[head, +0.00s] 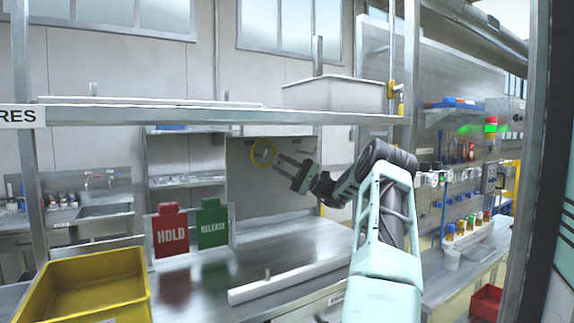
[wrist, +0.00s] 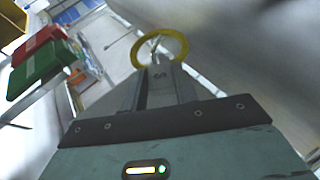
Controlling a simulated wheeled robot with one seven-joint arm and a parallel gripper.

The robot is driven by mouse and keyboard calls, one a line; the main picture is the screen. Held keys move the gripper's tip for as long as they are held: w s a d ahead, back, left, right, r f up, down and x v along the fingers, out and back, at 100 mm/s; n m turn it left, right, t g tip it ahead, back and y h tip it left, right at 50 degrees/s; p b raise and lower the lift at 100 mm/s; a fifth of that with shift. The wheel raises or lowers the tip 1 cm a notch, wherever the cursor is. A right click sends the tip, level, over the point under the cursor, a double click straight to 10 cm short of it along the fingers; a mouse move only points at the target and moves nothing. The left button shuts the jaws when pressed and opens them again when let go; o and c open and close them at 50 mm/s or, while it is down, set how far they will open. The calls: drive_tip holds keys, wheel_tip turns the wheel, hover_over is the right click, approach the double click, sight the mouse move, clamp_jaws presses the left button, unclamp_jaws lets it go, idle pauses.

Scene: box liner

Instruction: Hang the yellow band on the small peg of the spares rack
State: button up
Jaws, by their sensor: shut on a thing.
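The yellow band (head: 254,155) is a thin ring held up in the air at the fingertips of my gripper (head: 276,162), in front of the grey back panel. In the wrist view the band (wrist: 184,42) lies just past the fingertips (wrist: 160,68), which are shut on its near side. A shelf with a label ending in "RES" (head: 20,116) crosses the upper left. A short upright peg (head: 93,88) stands at its left. A tall upright post (head: 318,55) shows behind the white tray. I cannot tell which peg is the small one of the spares rack.
Below, a light bar with a short peg (head: 290,280) lies on the steel bench (head: 205,286). The red HOLD sign (head: 171,236) and green RELEASE sign (head: 212,226) stand left. A yellow bin (head: 85,290) is front left. The white tray (head: 335,95) sits on the shelf above my gripper.

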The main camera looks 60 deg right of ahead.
drive_tip(key=shift+w+d+p, duration=0.45)
drive_tip(key=shift+w, duration=0.35)
drive_tip(key=shift+w+d+f+b, duration=0.1)
drive_tip(key=shift+w+f+b, duration=0.1)
drive_tip(key=shift+f+b, duration=1.05)
drive_tip(key=shift+f, duration=0.15)
drive_tip(key=o, duration=1.6)
drive_tip(key=shift+s, duration=0.1)
drive_tip(key=s+a+b, duration=0.3)
drive_tip(key=s+a, duration=0.1)
drive_tip(key=s, duration=0.4)
drive_tip(key=shift+s+a, duration=0.3)
drive_tip(key=shift+a, duration=0.1)
